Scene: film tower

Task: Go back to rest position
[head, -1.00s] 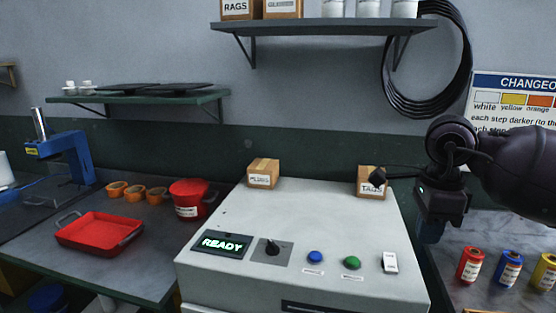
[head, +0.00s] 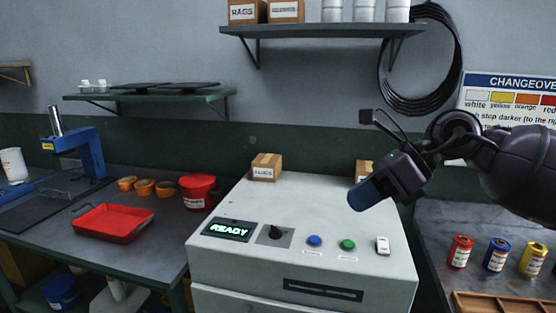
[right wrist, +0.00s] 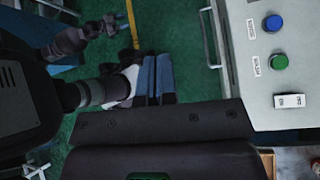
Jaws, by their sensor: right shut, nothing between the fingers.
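My right gripper (head: 362,194) shows in the head view, dark with blue fingertips. It hangs in the air above the right rear part of the grey machine (head: 240,266), pointing down and to the left. In the right wrist view its blue fingers (right wrist: 153,78) are together with nothing held between them, over the green floor. My left gripper does not show in the head view.
The machine has a lit READY display (head: 229,230), blue button (head: 314,241), green button (head: 347,245) and white switch (head: 383,246). A small box (head: 363,171) stands behind my right gripper. A red tray (head: 112,223) lies left; coloured cans (head: 497,255) stand right.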

